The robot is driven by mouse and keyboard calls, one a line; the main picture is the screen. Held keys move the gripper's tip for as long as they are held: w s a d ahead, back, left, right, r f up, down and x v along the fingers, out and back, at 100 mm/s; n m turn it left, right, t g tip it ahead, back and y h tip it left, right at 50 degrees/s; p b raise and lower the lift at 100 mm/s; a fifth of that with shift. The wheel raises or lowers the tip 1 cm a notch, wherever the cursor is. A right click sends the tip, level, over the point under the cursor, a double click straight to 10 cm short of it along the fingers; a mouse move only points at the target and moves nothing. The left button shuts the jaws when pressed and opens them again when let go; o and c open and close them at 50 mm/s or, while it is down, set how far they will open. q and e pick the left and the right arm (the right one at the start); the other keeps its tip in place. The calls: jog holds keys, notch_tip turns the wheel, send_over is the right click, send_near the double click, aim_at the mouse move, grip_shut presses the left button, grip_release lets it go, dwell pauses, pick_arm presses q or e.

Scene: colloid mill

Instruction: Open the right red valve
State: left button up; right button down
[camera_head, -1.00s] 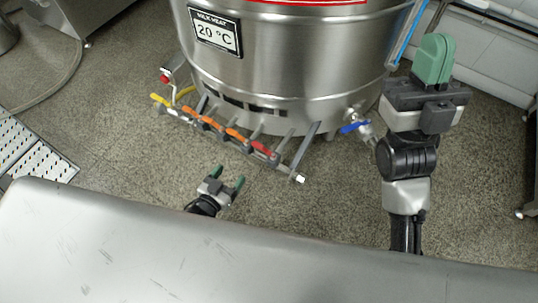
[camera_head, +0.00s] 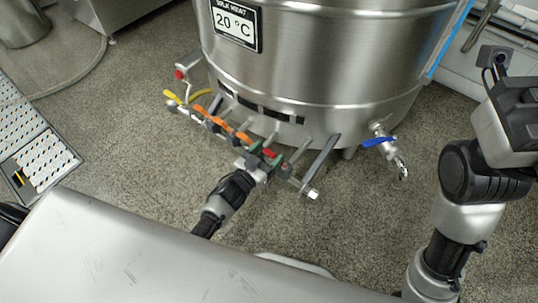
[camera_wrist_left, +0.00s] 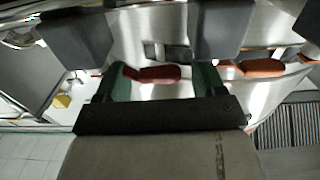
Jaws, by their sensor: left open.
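The right red valve handle (camera_head: 268,152) is at the right end of the row of valves at the foot of the steel tank. My left gripper (camera_head: 265,157) is at this handle, with its green fingers on either side, and partly covers it. In the left wrist view the red handle (camera_wrist_left: 155,74) shows between the two green fingers of the left gripper (camera_wrist_left: 162,82). The fingers are open, with a gap visible on the right side; contact on the left is unclear. My right gripper (camera_head: 515,105) is at the right edge, its fingers not clearly visible.
Orange handles (camera_head: 222,124) and a yellow one (camera_head: 172,96) are farther left in the row. Another red knob (camera_head: 180,72) sits at the far left. A blue-handled tap (camera_head: 378,142) is on the tank (camera_head: 320,60) to the right. Open floor lies in front.

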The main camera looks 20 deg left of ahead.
pick_arm(q)
jog(key=shift+w+d, duration=0.15)
jog(key=shift+w, duration=0.25)
jog(key=shift+c, duration=0.3)
jog(key=c, duration=1.2)
